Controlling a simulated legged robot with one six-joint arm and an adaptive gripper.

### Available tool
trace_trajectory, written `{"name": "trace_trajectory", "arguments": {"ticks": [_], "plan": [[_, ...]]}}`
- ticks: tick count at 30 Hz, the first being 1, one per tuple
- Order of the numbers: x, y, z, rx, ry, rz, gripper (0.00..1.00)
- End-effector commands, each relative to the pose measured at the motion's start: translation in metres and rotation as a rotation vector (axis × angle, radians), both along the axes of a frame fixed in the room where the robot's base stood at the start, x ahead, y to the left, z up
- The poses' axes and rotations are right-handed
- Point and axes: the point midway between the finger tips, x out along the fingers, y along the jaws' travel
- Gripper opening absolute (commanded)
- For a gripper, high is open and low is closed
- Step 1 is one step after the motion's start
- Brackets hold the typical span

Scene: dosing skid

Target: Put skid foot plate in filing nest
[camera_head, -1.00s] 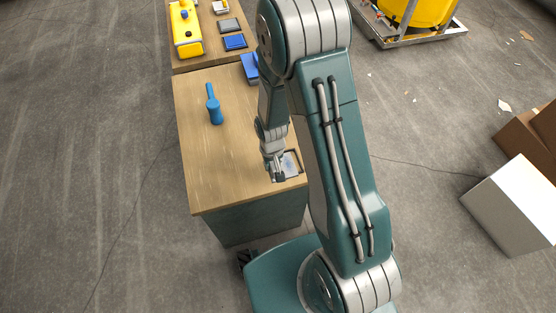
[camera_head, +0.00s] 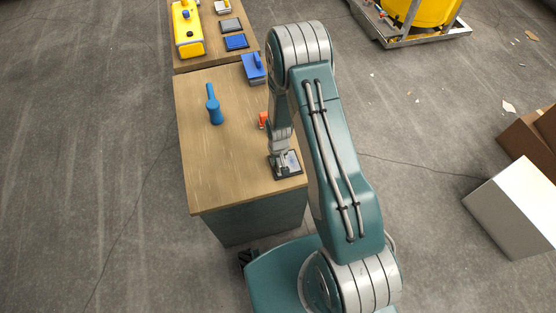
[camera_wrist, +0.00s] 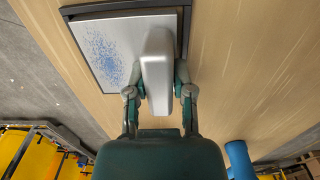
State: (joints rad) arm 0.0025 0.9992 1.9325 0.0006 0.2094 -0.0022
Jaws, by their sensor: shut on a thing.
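The skid foot plate (camera_wrist: 105,50) looks like a light grey panel with a blue speckled patch and a raised rounded grey bar. My gripper (camera_wrist: 160,92) is shut on that bar, one finger on each side. In the head view my gripper (camera_head: 283,170) is low over the near right corner of the bench, and the plate (camera_head: 292,160) shows beside it. The dark-rimmed filing nest (camera_wrist: 185,35) frames the plate along its top and right sides. Whether the plate rests fully on the nest floor is hidden.
On the wooden bench (camera_head: 215,165) stand a blue handled tool (camera_head: 214,108), a small orange item (camera_head: 263,120) and a blue block with a handle (camera_head: 254,70). A yellow case (camera_head: 188,35) is farther back. The bench's front left is clear.

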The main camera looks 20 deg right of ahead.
Motion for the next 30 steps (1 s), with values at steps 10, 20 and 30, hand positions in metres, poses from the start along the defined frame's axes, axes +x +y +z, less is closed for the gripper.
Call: {"name": "trace_trajectory", "arguments": {"ticks": [10, 20, 30], "plan": [[0.0, 0.001, -0.001, -0.001, 0.0, 0.001, 0.65], [0.0, 0.001, 0.002, 0.0, -0.002, 0.001, 0.65], [0.002, 0.001, 0.056, -0.001, -0.006, 0.001, 0.65]]}}
